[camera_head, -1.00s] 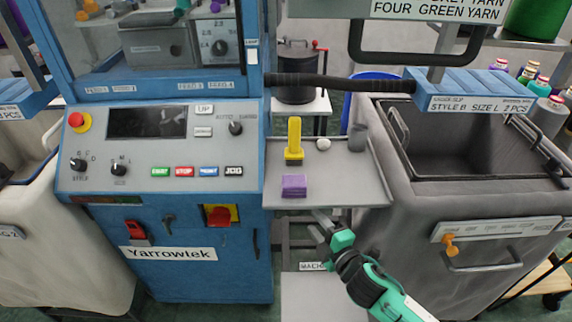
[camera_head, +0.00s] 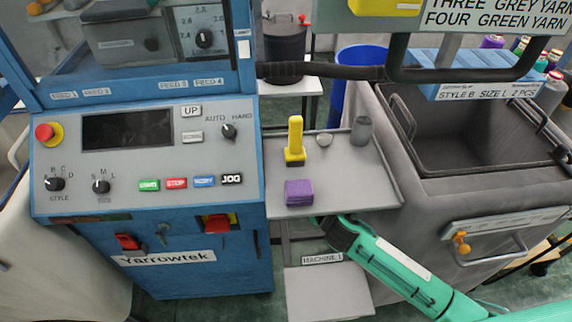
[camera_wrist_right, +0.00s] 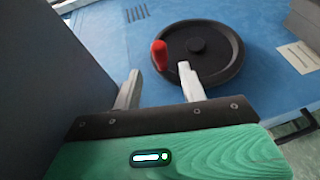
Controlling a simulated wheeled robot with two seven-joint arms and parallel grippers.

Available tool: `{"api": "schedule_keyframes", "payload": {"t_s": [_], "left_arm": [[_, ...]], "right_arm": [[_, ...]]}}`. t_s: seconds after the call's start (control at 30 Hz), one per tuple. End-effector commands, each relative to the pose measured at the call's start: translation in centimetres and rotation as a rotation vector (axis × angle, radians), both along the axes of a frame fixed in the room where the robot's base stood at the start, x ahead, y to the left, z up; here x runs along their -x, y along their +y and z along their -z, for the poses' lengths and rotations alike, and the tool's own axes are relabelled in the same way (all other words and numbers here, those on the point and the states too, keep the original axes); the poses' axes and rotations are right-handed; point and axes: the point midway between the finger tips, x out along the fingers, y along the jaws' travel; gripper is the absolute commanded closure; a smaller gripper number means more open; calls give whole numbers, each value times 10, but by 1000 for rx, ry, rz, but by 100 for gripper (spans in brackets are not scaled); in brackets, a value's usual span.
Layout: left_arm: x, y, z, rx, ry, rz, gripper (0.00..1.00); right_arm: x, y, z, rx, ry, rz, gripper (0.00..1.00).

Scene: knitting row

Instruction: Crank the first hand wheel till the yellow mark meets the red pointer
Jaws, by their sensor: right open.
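In the right wrist view a black hand wheel (camera_wrist_right: 222,58) with a hub sits on a blue panel. A red crank knob (camera_wrist_right: 160,55) stands at its left rim. My right gripper (camera_wrist_right: 158,72) is open and empty. The knob shows just beyond the fingertips, between their lines; the right finger overlaps the wheel's near rim. I cannot tell whether anything touches. In the head view my right arm reaches under the grey shelf, which hides the gripper and the wheel. I see no yellow mark or red pointer on the wheel. My left gripper is out of view.
The blue Yarrowtek machine (camera_head: 195,285) stands left of my right arm. The grey shelf (camera_head: 350,190) above it carries a yellow tool (camera_head: 295,140), a purple block (camera_head: 298,193) and a grey cylinder (camera_head: 361,131). A large grey bin (camera_head: 425,215) stands right. A dark wall (camera_wrist_right: 50,80) borders the wrist view's left.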

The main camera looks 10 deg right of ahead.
Motion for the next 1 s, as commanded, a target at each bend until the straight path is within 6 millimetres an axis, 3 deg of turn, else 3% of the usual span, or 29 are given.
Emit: {"api": "schedule_keyframes", "payload": {"t_s": [0.2, 0.4, 0.87, 0.9, 1.0], "left_arm": [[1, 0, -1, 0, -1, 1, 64], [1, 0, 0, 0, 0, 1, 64], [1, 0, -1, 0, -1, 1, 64], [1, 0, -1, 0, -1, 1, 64], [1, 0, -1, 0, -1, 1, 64]], "right_arm": [[-42, 18, 6, -1, -2, 0, 58], [-67, 29, 11, -1, -2, 0, 58], [-79, 33, 14, -1, -1, -1, 58], [-79, 33, 14, -1, -1, -1, 60], [-79, 33, 14, -1, -1, -1, 79]]}}
